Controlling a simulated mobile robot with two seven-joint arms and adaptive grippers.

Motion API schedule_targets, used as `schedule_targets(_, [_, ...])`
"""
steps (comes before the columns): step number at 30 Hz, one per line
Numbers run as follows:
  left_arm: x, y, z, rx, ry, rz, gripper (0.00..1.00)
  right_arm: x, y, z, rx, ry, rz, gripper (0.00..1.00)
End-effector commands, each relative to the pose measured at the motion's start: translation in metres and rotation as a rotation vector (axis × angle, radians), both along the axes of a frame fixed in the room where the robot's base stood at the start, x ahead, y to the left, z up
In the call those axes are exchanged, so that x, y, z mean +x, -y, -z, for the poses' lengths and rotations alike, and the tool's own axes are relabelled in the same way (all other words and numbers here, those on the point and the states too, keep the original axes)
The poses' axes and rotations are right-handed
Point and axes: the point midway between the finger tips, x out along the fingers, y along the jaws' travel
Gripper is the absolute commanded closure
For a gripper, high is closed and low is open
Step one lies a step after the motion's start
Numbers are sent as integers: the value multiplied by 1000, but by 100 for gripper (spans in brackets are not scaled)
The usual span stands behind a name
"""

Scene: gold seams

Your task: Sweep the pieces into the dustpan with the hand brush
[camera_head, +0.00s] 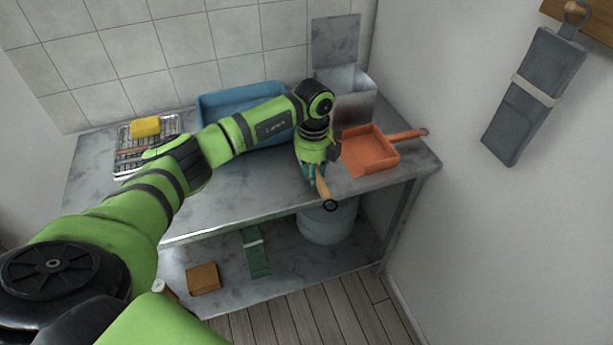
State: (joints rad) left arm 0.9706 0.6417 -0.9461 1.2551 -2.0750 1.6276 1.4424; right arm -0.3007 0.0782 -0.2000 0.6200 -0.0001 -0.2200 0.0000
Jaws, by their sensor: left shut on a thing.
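The orange dustpan (366,168) lies on the right part of the grey counter (225,215), its handle pointing right. My left gripper (314,177) is shut on the hand brush, just left of the dustpan near the counter's front edge. The brush's wooden handle (323,188) sticks out below the gripper, with a dark ring at its end. The brush's bristles are mostly hidden behind the gripper. I cannot make out any loose pieces; the arm and gripper cover part of the counter. My right gripper is not in view.
A blue basin (215,104) stands behind my left arm. A metal bin (352,100) stands behind the dustpan. A wire rack (128,160) with a yellow sponge (146,127) is at the left. A bucket (327,226) stands below.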

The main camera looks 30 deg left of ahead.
Motion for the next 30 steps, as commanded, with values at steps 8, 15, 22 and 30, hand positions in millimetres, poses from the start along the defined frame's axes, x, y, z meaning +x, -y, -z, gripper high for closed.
schedule_targets(8, [13,12,1,0,1,1,97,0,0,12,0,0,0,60])
schedule_targets(15, [24,22,1,0,1,1,97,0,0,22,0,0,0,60])
schedule_targets(22, [34,31,2,0,2,0,97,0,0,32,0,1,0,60])
schedule_targets(30, [46,42,1,1,1,1,97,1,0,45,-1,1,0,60])
